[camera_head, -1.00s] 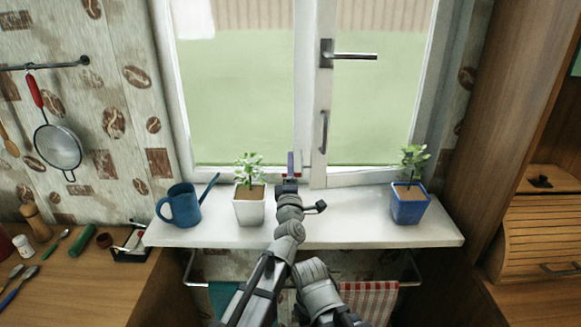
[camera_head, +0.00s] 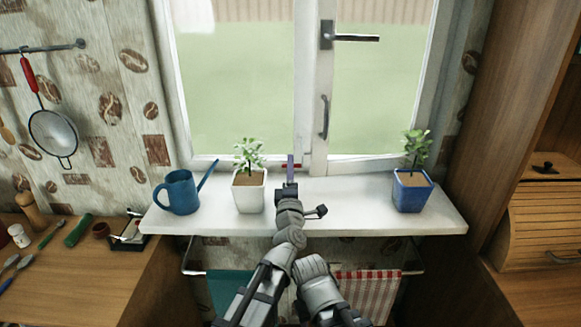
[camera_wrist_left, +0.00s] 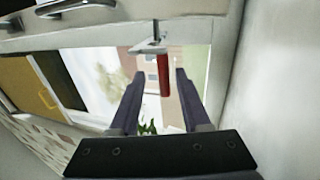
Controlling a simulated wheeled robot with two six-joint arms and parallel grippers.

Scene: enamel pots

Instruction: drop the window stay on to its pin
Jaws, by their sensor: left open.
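My left gripper (camera_head: 290,161) reaches over the sill toward the foot of the window, near the middle post. In the left wrist view it is open (camera_wrist_left: 160,74), with two dark fingers apart. A red rod-like grip (camera_wrist_left: 164,76), apparently part of the window stay, shows between the fingertips with no clear contact. A small pale metal plate with a thin upright pin (camera_wrist_left: 155,32) is just above it. In the head view, only a little red (camera_head: 297,165) shows beside the fingers. I cannot tell whether the stay sits on its pin.
The white sill (camera_head: 340,213) holds a blue watering can (camera_head: 181,193), a white plant pot (camera_head: 249,196) close left of my arm, and a blue plant pot (camera_head: 412,194) at the right. The sill is clear between my arm and the blue pot.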

